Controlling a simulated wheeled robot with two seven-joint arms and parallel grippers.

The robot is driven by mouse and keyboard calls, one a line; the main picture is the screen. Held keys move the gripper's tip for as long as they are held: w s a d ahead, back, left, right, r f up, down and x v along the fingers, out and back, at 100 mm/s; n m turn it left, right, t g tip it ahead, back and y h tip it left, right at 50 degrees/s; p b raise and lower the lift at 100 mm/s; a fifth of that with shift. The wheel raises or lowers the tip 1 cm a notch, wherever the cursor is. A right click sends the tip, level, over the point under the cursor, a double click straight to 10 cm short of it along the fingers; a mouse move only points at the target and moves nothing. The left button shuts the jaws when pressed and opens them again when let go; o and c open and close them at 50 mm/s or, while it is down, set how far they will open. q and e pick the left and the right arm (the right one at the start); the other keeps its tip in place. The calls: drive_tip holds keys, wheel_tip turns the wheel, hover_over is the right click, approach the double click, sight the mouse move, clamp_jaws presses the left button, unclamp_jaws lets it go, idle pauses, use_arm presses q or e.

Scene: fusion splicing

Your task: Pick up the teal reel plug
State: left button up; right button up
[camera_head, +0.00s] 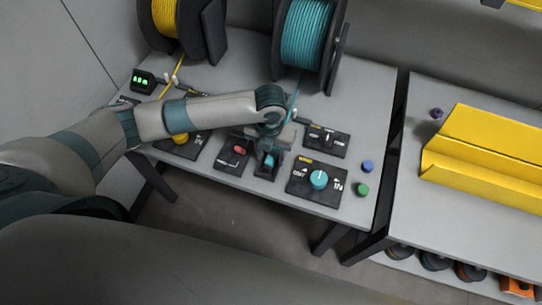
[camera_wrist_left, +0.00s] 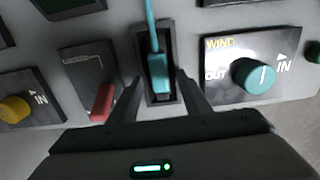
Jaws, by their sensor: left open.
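The teal reel plug (camera_wrist_left: 159,74) sits in a dark upright socket (camera_wrist_left: 171,98) in the left wrist view, with a teal cable running up from it. In the head view the plug (camera_head: 269,160) shows just below my left gripper, partly hidden by it. My left gripper (camera_wrist_left: 157,85) is open, with one finger on each side of the plug and socket. I cannot tell whether the fingers touch the plug. The teal reel (camera_head: 304,35) stands at the back of the table. My right gripper is not in view.
A panel with a teal WIND knob (camera_head: 319,180) lies right of the socket. A red lever (camera_head: 239,150) and a yellow knob (camera_head: 180,138) are to the left. Blue (camera_head: 368,166) and green (camera_head: 362,190) buttons sit near the right edge. A yellow tray (camera_head: 485,155) is on another table.

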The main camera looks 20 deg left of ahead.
sight(270, 157)
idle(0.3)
use_arm(q)
clamp_jaws()
idle(0.3)
drive_tip(key=shift+r+b, duration=0.4)
drive_tip(key=shift+r, duration=0.2)
wheel_tip(270, 157, up, 2)
drive_tip(key=shift+w+r+b, duration=0.1)
drive_tip(key=shift+r+b, duration=0.05)
drive_tip(key=shift+b, duration=0.4)
drive_tip(key=w+d+r+b, duration=0.4)
drive_tip(key=d+r, duration=0.3)
drive_tip(key=d, duration=0.3)
drive_tip(key=shift+w+d+r, duration=0.2)
drive_tip(key=shift+w+d, duration=0.1)
drive_tip(key=shift+d, duration=0.05)
